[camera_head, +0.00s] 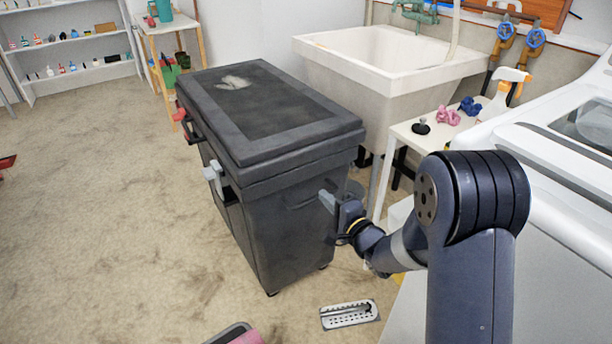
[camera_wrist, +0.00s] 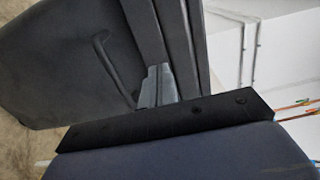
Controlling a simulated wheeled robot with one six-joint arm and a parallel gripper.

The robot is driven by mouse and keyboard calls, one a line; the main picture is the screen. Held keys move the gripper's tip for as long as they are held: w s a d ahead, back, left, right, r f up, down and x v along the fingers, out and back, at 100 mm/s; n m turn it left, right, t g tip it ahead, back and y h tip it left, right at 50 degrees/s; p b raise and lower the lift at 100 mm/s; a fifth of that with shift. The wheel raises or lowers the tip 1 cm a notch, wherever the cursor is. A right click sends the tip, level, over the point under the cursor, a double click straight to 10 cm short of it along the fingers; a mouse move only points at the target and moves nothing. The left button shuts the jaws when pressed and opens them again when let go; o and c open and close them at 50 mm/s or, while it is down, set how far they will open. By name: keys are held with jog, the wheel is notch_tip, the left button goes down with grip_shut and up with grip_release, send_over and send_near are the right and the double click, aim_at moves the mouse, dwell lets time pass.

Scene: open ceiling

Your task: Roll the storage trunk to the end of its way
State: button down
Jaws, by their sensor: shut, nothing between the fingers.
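The storage trunk (camera_head: 273,135) is a dark grey box with a flat lid, standing on small casters in the middle of the camera_head view. Its near end wall fills much of the wrist view (camera_wrist: 60,75), where a dark bar handle (camera_wrist: 112,65) shows on it. My gripper (camera_head: 328,198) is shut and empty, close to the near end wall of the trunk, below the lid rim. In the wrist view its fingertips (camera_wrist: 157,82) lie beside the handle. I cannot tell whether they touch the trunk.
A white sink (camera_head: 340,65) stands close behind the trunk. A small white table (camera_head: 408,137) with pink and blue items is to the right, beside a white washing machine (camera_head: 550,150). A floor drain cover (camera_head: 349,314) lies in front. The floor at left is mostly clear.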

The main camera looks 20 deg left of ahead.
aim_at(298, 171)
jog(key=b+x, duration=0.2)
jog(key=x, duration=0.8)
jog(key=shift+w+a, duration=0.25)
jog(key=shift+a, duration=0.1)
